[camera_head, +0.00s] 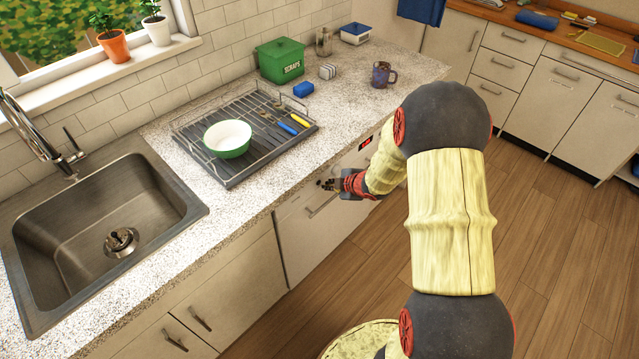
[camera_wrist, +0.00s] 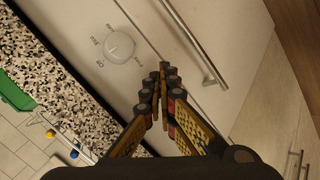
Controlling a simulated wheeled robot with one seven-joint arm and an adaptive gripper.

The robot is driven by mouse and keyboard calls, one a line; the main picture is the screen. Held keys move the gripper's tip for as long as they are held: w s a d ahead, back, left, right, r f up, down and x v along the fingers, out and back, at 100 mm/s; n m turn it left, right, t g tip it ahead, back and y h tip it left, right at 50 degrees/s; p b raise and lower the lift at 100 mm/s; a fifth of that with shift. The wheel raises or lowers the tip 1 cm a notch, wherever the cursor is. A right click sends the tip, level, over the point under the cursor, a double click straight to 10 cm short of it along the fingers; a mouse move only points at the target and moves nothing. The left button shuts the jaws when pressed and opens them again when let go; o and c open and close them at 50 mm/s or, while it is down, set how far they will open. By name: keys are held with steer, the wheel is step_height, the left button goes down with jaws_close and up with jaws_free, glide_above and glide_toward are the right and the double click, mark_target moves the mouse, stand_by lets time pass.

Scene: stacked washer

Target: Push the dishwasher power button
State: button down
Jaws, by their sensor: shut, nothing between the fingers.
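The dishwasher (camera_head: 300,235) is the pale front under the counter, with a bar handle (camera_head: 322,205) and a small red-lit display (camera_head: 365,143) on its upper strip. In the wrist view its pale front (camera_wrist: 217,95) shows a round white dial (camera_wrist: 120,47) with small labels around it and the bar handle (camera_wrist: 196,52). My gripper (camera_head: 327,184) is in front of the dishwasher's upper strip; in the wrist view my gripper (camera_wrist: 161,72) is shut and empty, with its tips right of and below the dial. I cannot tell whether the tips touch the front. I cannot make out the power button.
The speckled counter (camera_head: 240,195) overhangs the dishwasher front. On it are a drying rack (camera_head: 233,177) with a green bowl (camera_head: 228,138), a mug (camera_head: 383,75) and a green scraps bin (camera_head: 280,61). A sink (camera_head: 95,225) is at left. The wooden floor (camera_head: 545,230) at right is clear.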

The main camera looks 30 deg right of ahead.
steer(key=shift+s, duration=0.1)
steer(key=shift+s+d+p, duration=0.15)
steer(key=shift+s+d, duration=0.2)
steer(key=shift+s, duration=0.55)
steer(key=shift+s+d+p, duration=0.2)
steer(key=shift+s+d, duration=0.1)
steer(key=shift+s, duration=0.65)
steer(key=shift+s+d+p, duration=0.15)
steer(key=shift+s+d, duration=0.2)
steer(key=shift+s, duration=0.55)
steer(key=s+d+f+m+g+h, duration=0.35)
steer(key=s+d+m, duration=0.25)
steer(key=s, duration=0.3)
steer(key=s+r+m+g, duration=0.3)
steer(key=s+r+m, duration=0.2)
steer(key=r, duration=0.1)
steer(key=s+a+r+m+t, duration=0.1)
steer(key=s+a+r, duration=0.2)
steer(key=a+r, duration=0.5)
steer(key=s+a+r+m+t+y, duration=0.1)
steer(key=s+a+r, duration=0.3)
steer(key=a+r, duration=0.4)
steer(key=s+a+r+m+t+y, duration=0.1)
steer(key=s+a+r, duration=0.3)
steer(key=a+r, duration=0.4)
step_height(320, 180, up, 4)
steer(key=shift+s+a+r, duration=0.2)
steer(key=shift+a, duration=0.2)
